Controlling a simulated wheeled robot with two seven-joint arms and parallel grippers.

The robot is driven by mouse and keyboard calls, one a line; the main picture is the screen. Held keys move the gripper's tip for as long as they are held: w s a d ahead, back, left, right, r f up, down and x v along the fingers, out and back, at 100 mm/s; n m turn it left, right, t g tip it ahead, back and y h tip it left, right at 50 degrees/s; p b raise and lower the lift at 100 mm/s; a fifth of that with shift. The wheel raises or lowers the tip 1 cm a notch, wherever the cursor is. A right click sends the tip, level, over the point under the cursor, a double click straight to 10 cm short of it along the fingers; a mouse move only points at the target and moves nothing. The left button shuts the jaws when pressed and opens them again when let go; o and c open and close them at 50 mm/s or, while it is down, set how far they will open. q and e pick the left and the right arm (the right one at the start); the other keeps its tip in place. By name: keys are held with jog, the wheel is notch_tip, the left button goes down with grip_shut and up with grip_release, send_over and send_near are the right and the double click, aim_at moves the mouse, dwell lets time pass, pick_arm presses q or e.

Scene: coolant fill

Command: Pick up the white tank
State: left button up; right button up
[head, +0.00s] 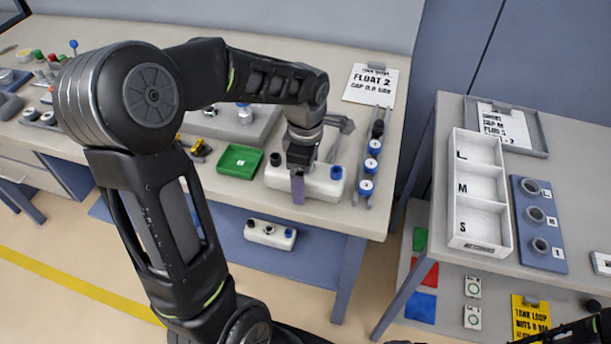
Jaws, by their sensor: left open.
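A white tank (320,188) stands on the long workbench near its front edge, with a dark cap at its left end and a blue cap at its right end. My left gripper (298,186) points down at the middle of this tank, with a finger in front of its near side. The left gripper is open; its far finger is hidden, and I cannot tell whether it touches the tank. A second white tank (270,235) with dark and blue caps sits lower down, below the bench top. My right gripper is not in view; only dark arm parts show at the bottom right.
A green tray (240,161) lies left of the upper tank. A rack with blue-and-white round pieces (369,166) stands close on its right. A white L/M/S bin (479,216) and a blue plate with ring holders (540,246) are on the right table, across a gap.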

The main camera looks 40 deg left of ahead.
pick_arm(q)
jog(key=c, duration=1.8)
